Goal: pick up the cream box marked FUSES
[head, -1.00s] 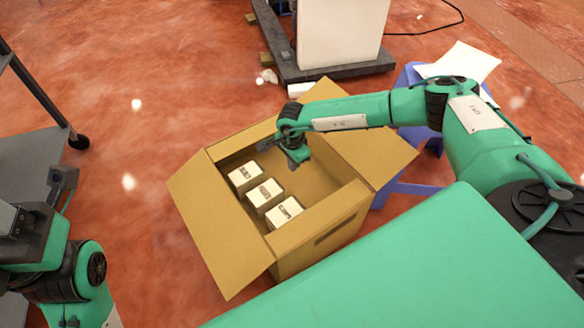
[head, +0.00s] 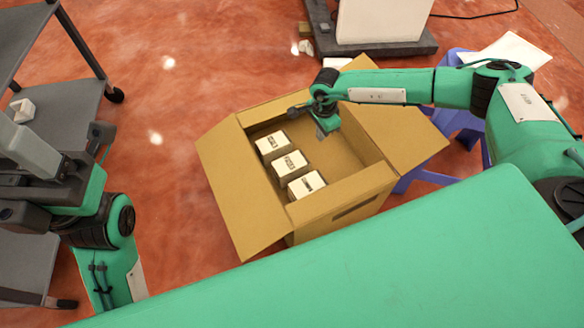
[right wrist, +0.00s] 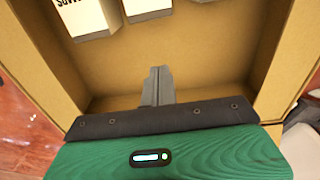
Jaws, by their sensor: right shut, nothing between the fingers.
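Three cream boxes stand in a row inside an open cardboard carton (head: 222,178): a far one (head: 271,145), a middle one (head: 291,166) and a near one (head: 307,185). Their dark print is too small to read surely, so I cannot tell which says FUSES. My right gripper (head: 326,133) is over the carton, right of the boxes, shut and empty. In the right wrist view its closed fingers (right wrist: 157,80) point at bare cardboard, with cream boxes (right wrist: 88,18) beyond, cut off by the top edge. My left gripper (head: 32,150) is at the left edge, its fingers unclear.
The carton's flaps are spread open, one large flap (head: 395,125) on the right. A blue stool (head: 465,125) stands behind it with white sheets on top. A grey shelf cart (head: 62,125) is at the left, holding a small white item (head: 22,110). Red floor lies between.

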